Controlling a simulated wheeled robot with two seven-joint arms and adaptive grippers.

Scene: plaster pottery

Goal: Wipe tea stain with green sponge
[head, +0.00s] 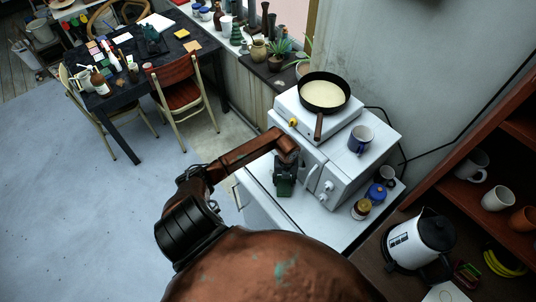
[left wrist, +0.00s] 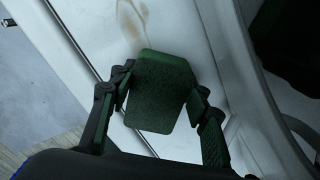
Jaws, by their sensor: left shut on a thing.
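My left gripper (head: 285,182) is over the white counter (head: 310,217), in front of the microwave. In the left wrist view my left gripper (left wrist: 158,108) is shut on the green sponge (left wrist: 160,90), one finger on each side of it. The brown tea stain (left wrist: 131,20) is a smeared mark on the white surface, just beyond the sponge's far edge. I cannot tell whether the sponge touches the surface. In the head view the stain is not distinguishable. My right gripper is not in view.
The white microwave (head: 347,162) stands right behind my left gripper. Small jars (head: 361,209) stand to the right. A kettle (head: 419,238) is lower right.

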